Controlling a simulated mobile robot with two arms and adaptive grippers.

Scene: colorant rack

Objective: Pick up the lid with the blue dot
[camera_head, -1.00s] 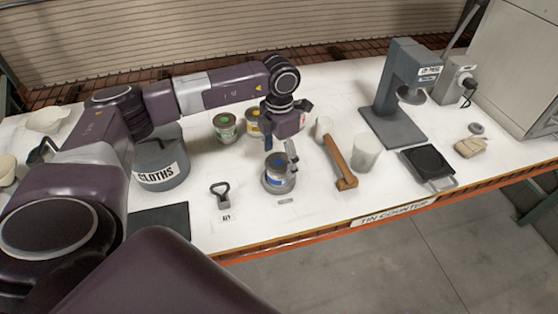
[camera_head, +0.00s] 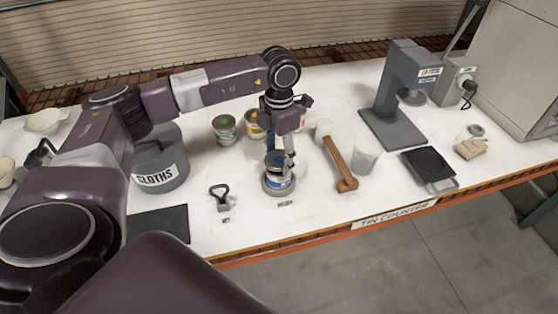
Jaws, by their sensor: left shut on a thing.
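My left gripper (camera_head: 281,157) comes down from above and is shut on the lid with the blue dot (camera_head: 274,160). The lid is dark and sits right over the blue-labelled tin (camera_head: 279,184), near the front of the counter. From this angle I cannot tell how wide any gap between lid and tin is. The fingers hide part of the lid. A tin with a green dot (camera_head: 225,128) and a tin with a yellow dot (camera_head: 253,125) stand behind, with the gripper partly in front of the yellow one. My right gripper is not in view.
A grey stand (camera_head: 393,110) and a black-topped scale (camera_head: 428,165) are farther right. The counter's front edge is close.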

